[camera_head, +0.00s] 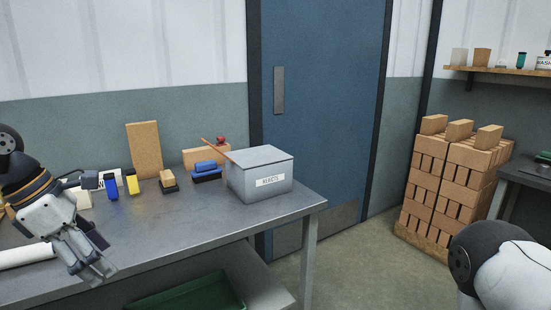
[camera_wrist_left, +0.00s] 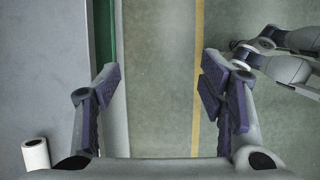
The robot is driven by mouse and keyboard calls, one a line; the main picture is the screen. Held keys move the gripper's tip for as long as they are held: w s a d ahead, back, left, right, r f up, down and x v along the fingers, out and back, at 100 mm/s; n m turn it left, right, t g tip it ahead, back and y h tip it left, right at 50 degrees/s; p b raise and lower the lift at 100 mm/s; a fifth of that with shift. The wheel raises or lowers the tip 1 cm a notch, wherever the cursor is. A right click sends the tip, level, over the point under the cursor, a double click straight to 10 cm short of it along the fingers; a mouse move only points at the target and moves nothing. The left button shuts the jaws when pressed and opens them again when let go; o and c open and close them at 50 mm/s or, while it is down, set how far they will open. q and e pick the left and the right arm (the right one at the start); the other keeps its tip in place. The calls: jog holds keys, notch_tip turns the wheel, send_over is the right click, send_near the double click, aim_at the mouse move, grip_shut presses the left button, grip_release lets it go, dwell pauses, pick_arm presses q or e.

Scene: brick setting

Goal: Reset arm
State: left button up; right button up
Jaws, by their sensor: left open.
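My left gripper (camera_head: 92,268) is over the near edge of the grey workbench (camera_head: 225,222), at the left of the head view. Its fingers point down and are spread with nothing between them. In the left wrist view the left gripper (camera_wrist_left: 162,88) is open, with the bench edge and the floor below the gap between its dark pads. My right arm (camera_head: 500,268) shows only in part at the lower right of the head view, and its gripper is not seen there.
On the bench stand a grey lidded box labelled "REJECTS" (camera_head: 262,178), an upright tan board (camera_head: 145,150), blue and yellow items and brushes. A white roll (camera_head: 26,255) lies at left. A green tray (camera_head: 190,298) sits below. Bricks (camera_head: 450,190) are stacked at right; floor between is clear.

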pick_arm(q)
jog(key=s+a+f+m+y, duration=0.2)
jog(key=s+f+m+y, duration=0.1)
jog(key=f, duration=0.4)
jog(key=s+a+f+m+g+y, duration=0.1)
jog(key=s+f+m+y, duration=0.15)
jog(key=f, duration=0.45)
jog(key=s+a+f+m+y, duration=0.2)
jog(key=f+m+y, duration=0.15)
jog(key=f, duration=0.35)
jog(key=s+d+f+m+g+h, duration=0.1)
jog(key=s+d+f+m, duration=0.2)
jog(key=s, duration=0.6)
jog(key=s+d+f+m+g+h, duration=0.1)
jog(key=s+d+f+m+h, duration=0.1)
jog(key=s+d+m, duration=0.3)
jog(key=s+d+f+m+h, duration=0.2)
jog(key=s+d+f+m, duration=0.3)
jog(key=s, duration=0.8)
jog(key=shift+s+m+g, duration=0.25)
jog(key=shift+m+g, duration=0.15)
jog(key=shift+m, duration=0.5)
jog(key=shift+f, duration=0.1)
